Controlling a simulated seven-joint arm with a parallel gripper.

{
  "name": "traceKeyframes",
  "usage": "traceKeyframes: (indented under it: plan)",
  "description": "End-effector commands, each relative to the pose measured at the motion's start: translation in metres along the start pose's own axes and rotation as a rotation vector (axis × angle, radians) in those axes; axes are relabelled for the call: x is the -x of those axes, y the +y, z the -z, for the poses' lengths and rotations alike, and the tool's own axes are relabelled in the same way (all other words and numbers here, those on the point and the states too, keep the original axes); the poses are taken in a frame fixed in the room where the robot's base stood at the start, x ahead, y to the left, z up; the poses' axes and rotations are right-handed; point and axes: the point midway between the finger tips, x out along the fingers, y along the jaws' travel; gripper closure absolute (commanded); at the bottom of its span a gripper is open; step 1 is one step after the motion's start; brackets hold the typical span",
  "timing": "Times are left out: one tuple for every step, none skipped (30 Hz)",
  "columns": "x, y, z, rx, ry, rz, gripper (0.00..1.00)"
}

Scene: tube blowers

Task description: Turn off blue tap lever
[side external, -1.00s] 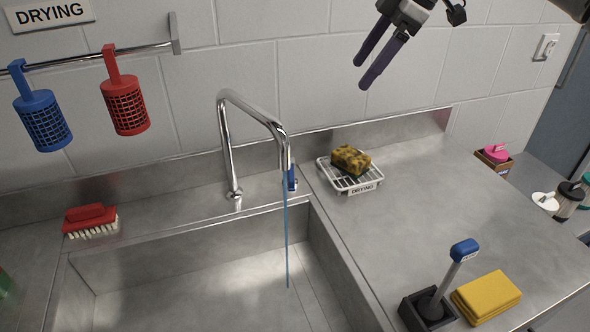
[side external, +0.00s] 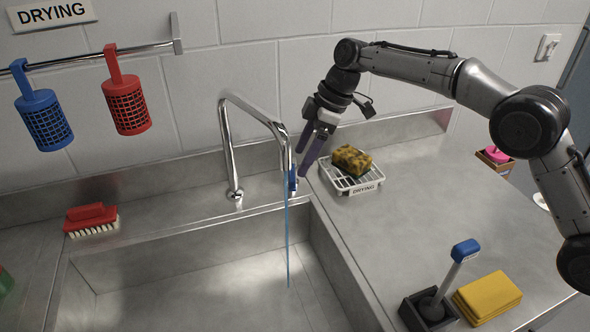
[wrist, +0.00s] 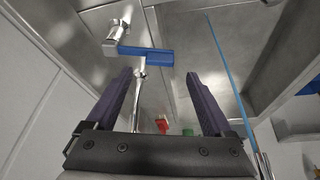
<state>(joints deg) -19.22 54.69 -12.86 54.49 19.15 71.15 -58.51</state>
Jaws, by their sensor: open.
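The blue tap lever (side external: 292,180) shows as a small upright piece beside the chrome tap (side external: 226,140), partly behind its spout end. In the wrist view the blue lever (wrist: 147,57) lies crosswise, just beyond my fingertips. A thin blue water stream (side external: 287,240) runs from the spout into the sink, and it also shows in the wrist view (wrist: 226,65). My gripper (side external: 302,162) is open and empty, pointing down just above and to the right of the lever. The wrist view shows its two purple fingers (wrist: 158,74) apart, with nothing between them. I cannot tell whether a finger touches the lever.
A white drying rack (side external: 348,181) with a yellow-brown sponge (side external: 352,159) stands close to the right of my gripper. The tiled wall is behind. The sink (side external: 190,275) lies in front. A red brush (side external: 91,219) rests at left. The counter right of the rack is mostly clear.

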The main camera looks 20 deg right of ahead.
Motion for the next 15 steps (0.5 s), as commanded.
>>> traceKeyframes:
  plan:
    - [-0.010,-0.001,0.000,0.000,-0.002,0.003,0.14]
    - [-0.015,0.000,0.000,0.000,-0.001,0.002,0.14]
    - [-0.022,-0.001,0.000,0.000,-0.002,0.003,0.14]
    - [-0.026,-0.001,0.000,0.000,-0.001,0.002,0.14]
    - [-0.030,0.000,0.000,0.000,0.000,0.001,0.14]
    - [-0.035,0.000,0.000,0.000,0.000,0.001,0.14]
    - [-0.038,0.000,0.000,0.000,0.000,0.001,0.14]
    - [-0.041,0.000,0.000,0.000,0.000,0.001,0.14]
    - [-0.044,0.000,0.000,0.000,0.000,0.000,0.14]
    - [-0.045,0.000,0.001,0.000,0.000,0.000,0.14]
    - [-0.047,0.000,0.001,0.000,0.001,0.000,0.14]
    - [-0.048,0.000,0.000,0.000,0.001,0.000,0.14]
    - [-0.049,0.000,0.000,0.000,0.001,0.000,0.14]
    - [-0.050,0.000,0.000,0.000,0.001,-0.001,0.14]
    - [-0.050,0.000,0.000,0.000,0.001,-0.001,0.14]
